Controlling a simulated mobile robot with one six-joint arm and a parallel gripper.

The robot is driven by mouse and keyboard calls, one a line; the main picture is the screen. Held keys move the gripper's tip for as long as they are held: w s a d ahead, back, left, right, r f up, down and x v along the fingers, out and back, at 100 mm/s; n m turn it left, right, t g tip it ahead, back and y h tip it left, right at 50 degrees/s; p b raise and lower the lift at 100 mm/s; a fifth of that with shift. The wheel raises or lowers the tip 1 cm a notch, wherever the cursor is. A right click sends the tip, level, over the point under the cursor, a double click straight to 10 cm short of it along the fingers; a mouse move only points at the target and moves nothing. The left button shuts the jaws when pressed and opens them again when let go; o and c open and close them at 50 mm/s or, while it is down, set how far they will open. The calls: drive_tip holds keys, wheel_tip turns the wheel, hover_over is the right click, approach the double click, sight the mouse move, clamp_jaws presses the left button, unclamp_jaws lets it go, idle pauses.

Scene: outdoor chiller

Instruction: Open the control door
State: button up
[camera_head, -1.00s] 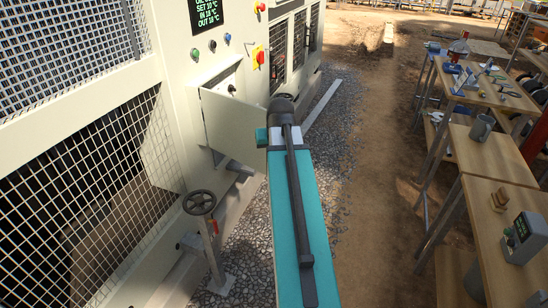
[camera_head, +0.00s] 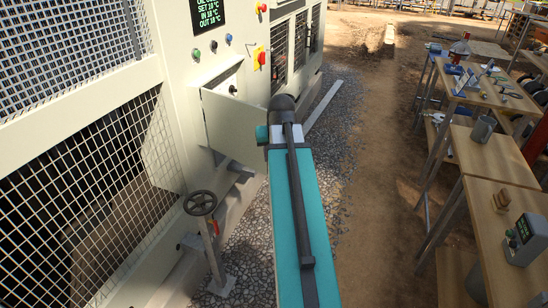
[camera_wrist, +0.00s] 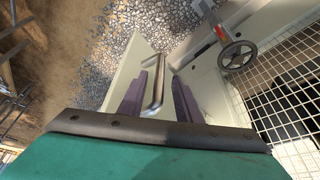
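The control door (camera_head: 232,122) is a cream panel standing ajar, swung out from the chiller's front. In the wrist view the door (camera_wrist: 126,72) carries a metal bar handle (camera_wrist: 155,92). My gripper (camera_wrist: 163,82) has its two purple fingers on either side of the handle, with gaps visible between fingers and bar. In the head view my teal arm hides the gripper and the handle.
A valve handwheel (camera_head: 200,203) on a post stands below the door; it also shows in the wrist view (camera_wrist: 237,55). Buttons and a red-yellow switch (camera_head: 259,56) sit above the door. Workbenches (camera_head: 490,155) stand at the right.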

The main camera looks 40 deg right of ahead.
drive_tip(key=b+v, duration=0.2)
drive_tip(key=v, duration=1)
drive_tip(key=shift+s+r, duration=0.15)
drive_tip(key=shift+r, duration=0.15)
drive_tip(key=shift+a, duration=0.1)
idle(0.4)
drive_tip(key=w+a+f+n+g+y, duration=0.1)
drive_tip(key=w+a+f, duration=0.2)
drive_tip(key=a+f, duration=0.35)
drive_tip(key=w+a+f+n+g+y, duration=0.15)
drive_tip(key=a+f, duration=0.25)
drive_tip(key=f, duration=0.6)
drive_tip(key=s+a+f+n+g+b, duration=0.1)
drive_tip(key=a+f+g, duration=0.1)
drive_tip(key=a+f, duration=0.55)
drive_tip(key=s+a+f+n+g, duration=0.1)
drive_tip(key=a+f, duration=0.4)
drive_tip(key=f, duration=0.6)
drive_tip(key=s+a+f+g, duration=0.1)
drive_tip(key=s+a+f, duration=0.3)
drive_tip(key=s+f, duration=0.4)
drive_tip(key=s+a+f+n+g, duration=0.1)
drive_tip(key=s+a+f+g, duration=0.1)
drive_tip(key=s+a+f, duration=0.3)
drive_tip(key=s+a+f+n+g, duration=0.1)
drive_tip(key=s+a+f, duration=0.4)
drive_tip(key=s+f, duration=0.6)
drive_tip(key=shift+s+f, duration=0.3)
drive_tip(key=shift+f, duration=2.5)
